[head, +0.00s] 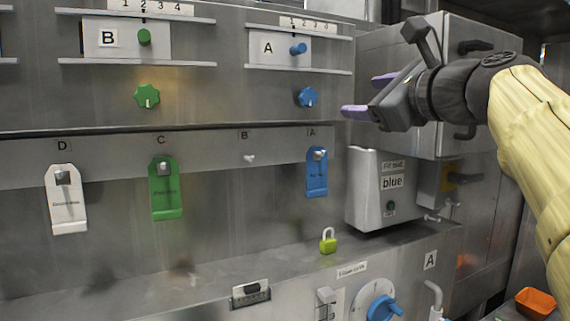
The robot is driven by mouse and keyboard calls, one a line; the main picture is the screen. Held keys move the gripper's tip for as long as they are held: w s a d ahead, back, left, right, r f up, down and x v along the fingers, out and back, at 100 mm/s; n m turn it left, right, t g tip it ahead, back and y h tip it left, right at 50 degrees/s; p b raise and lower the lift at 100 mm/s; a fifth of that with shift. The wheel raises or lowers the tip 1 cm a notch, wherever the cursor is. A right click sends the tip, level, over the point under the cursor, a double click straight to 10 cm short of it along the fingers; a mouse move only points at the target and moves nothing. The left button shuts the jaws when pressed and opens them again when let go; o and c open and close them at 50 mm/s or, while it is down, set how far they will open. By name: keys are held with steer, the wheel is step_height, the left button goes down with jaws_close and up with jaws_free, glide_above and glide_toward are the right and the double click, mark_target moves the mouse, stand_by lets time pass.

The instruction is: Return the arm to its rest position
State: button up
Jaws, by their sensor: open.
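My gripper (370,95) is at the upper right of the head view, in front of the washer panel and to the right of the blue star knob (308,97). Its two purple fingertips are apart, and nothing shows between them. My arm (530,115), in a pale yellow cover, reaches in from the right edge. The gripper is above the grey box labelled blue (378,209) and appears clear of it in the picture; the depth gap is hard to tell.
Blue (316,178), green (165,190) and white (66,205) tags hang on hooks A, C and D; hook B (249,158) is bare. A yellow-green padlock (328,241) stands on the ledge. A steel cabinet (395,70) is behind the gripper. An orange bin (535,303) is lower right.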

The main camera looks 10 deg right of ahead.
steer(key=w+a+f+n+g+h+b, duration=0.15)
steer(key=f+n+g, duration=0.25)
steer(key=f, duration=1.3)
steer(key=w+f+n+g+h+b, duration=0.1)
steer(key=w+f+n+g+h, duration=0.2)
steer(key=f, duration=1.5)
steer(key=s+a+f+n+g+b, duration=0.1)
steer(key=s+f+n, duration=0.4)
steer(key=f, duration=0.5)
steer(key=s+a+f+n+g+b, duration=0.1)
steer(key=s+f+n+g, duration=0.3)
steer(key=f, duration=0.6)
steer(key=s+a+f+n+g+h+b, duration=0.1)
steer(key=s+a+f+n+g, duration=0.1)
steer(key=s+f+n, duration=0.5)
step_height(320, 180, down, 3)
steer(key=shift+s+a+f+n+g, duration=0.15)
steer(key=shift+s+n+g, duration=0.2)
steer(key=shift+n, duration=0.55)
